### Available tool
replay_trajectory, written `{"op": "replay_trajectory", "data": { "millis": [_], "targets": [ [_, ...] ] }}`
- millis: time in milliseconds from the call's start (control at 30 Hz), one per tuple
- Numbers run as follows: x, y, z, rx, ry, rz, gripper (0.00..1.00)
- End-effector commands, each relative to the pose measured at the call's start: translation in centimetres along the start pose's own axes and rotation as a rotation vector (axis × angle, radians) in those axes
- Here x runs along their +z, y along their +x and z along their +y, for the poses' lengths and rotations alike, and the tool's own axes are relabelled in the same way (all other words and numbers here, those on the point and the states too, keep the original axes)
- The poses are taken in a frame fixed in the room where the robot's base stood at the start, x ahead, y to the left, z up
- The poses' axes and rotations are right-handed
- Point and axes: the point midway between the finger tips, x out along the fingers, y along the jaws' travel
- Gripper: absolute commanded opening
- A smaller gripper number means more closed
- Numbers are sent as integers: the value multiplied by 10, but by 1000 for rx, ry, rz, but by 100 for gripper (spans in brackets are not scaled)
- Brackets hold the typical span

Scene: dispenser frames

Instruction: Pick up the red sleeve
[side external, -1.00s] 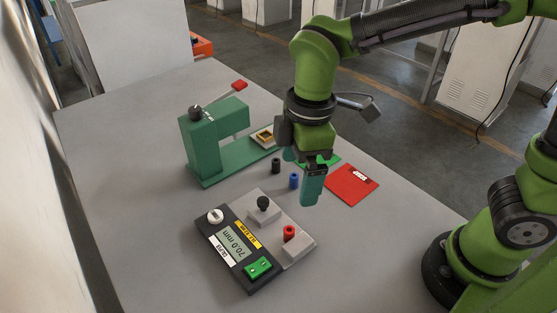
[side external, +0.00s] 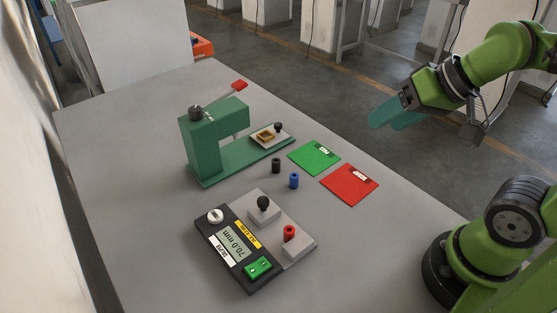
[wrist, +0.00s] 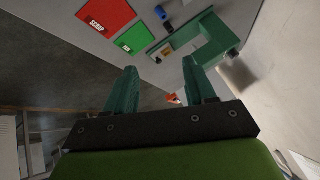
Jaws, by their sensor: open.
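The red sleeve (side external: 289,232) is a small red cylinder standing on the grey plate of the gauge (side external: 240,247), at the plate's right side in the side external view. I cannot make it out in the wrist view. My gripper (side external: 378,121) is raised at the right, past the table's far edge and well away from the sleeve. Its two green fingers are apart and empty in the wrist view (wrist: 160,82).
A black sleeve (side external: 276,165) and a blue sleeve (side external: 294,180) stand on the table between the green press (side external: 212,140) and the gauge. A green card (side external: 313,157) and a red scrap card (side external: 348,186) lie beside them. The table's near left is bare.

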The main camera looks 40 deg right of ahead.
Motion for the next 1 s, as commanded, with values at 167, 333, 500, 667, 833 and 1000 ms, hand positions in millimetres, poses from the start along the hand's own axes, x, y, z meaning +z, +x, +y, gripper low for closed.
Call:
{"op": "replay_trajectory", "data": {
  "millis": [167,333,500,667,833,1000],
  "targets": [
    [0,0,-1,-1,-3,-2,55],
    [7,17,-6,8,-27,-81,55],
    [-5,45,-33,40,-103,-234,55],
    [-13,78,-65,94,-189,-417,55],
    [-12,117,-100,169,-276,-614,55],
    [-3,157,-132,260,-343,-797,55]
  ]
}}
